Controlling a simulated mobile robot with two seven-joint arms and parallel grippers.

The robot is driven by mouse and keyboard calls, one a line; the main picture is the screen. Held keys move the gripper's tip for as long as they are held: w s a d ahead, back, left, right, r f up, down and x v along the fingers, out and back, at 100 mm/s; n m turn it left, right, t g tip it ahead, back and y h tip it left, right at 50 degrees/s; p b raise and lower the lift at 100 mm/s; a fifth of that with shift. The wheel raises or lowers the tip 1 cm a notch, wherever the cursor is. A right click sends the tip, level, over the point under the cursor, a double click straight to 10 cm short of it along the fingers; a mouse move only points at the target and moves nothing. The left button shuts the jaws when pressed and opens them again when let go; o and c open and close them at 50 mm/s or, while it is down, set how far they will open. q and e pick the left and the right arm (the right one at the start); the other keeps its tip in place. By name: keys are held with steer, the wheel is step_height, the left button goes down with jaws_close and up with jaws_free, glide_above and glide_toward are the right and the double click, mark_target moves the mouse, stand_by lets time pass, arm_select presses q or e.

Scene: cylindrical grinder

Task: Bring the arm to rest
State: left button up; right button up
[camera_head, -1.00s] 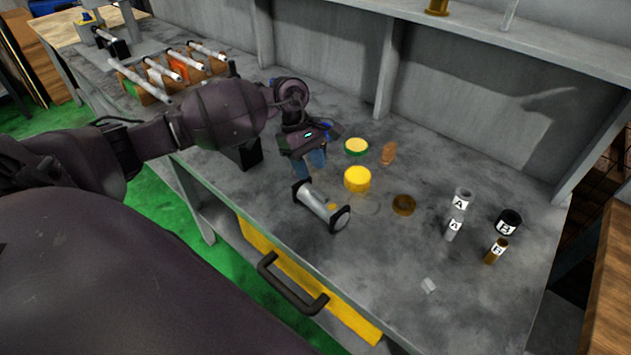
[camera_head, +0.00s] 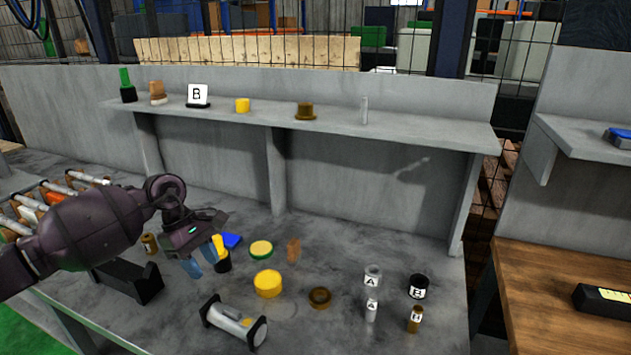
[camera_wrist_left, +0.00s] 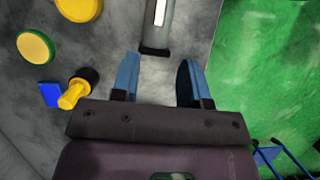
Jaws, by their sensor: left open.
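My left arm comes in from the left in the head view. Its gripper (camera_head: 205,259) hangs above the grey workbench (camera_head: 330,335), fingers pointing down. In the left wrist view the two blue fingers of the left gripper (camera_wrist_left: 158,82) stand apart with nothing between them. A silver cylinder with dark ends (camera_head: 234,325) lies on the bench to the right and in front of the gripper. Its dark end (camera_wrist_left: 155,50) shows just beyond the fingertips in the left wrist view. My right gripper is in no view.
A yellow disc (camera_head: 267,283), a green-rimmed disc (camera_head: 261,250) and a brown ring (camera_head: 320,297) lie right of the gripper. Labelled A and B cylinders (camera_head: 372,281) stand farther right. A black block (camera_head: 132,281) is left of it. A shelf (camera_head: 330,118) runs behind.

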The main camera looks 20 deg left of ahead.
arm_select(q)
steer(key=s+d+r+n+t+h, duration=0.1)
steer(key=d+n+t+h, duration=0.4)
steer(key=d+n, duration=0.3)
steer(key=s+d+r+n+t+h, duration=0.1)
steer(key=d+r+n+t+h, duration=0.1)
steer(key=d+n+t+h, duration=0.6)
steer(key=s+a+f+n+t+y, duration=0.1)
steer(key=s+a+f+n+y, duration=0.3)
steer(key=n+y, duration=0.85)
steer(key=s+a+f+n+t+y, duration=0.1)
steer(key=s+a+f+n+y, duration=0.5)
steer(key=n, duration=1.1)
steer(key=s+d+f+n+g, duration=0.25)
steer(key=s+n+g, duration=0.3)
steer(key=s, duration=0.35)
steer(key=s+d+f+n+g, duration=0.1)
steer(key=s+f+n+g, duration=0.4)
steer(key=s, duration=0.3)
steer(key=w+f+m+t, duration=0.1)
steer(key=w+f+t, duration=0.6)
steer(key=f, duration=0.2)
steer(key=shift+d+f+h, duration=0.15)
steer(key=shift+d+h, duration=0.1)
steer(key=shift+h, duration=0.1)
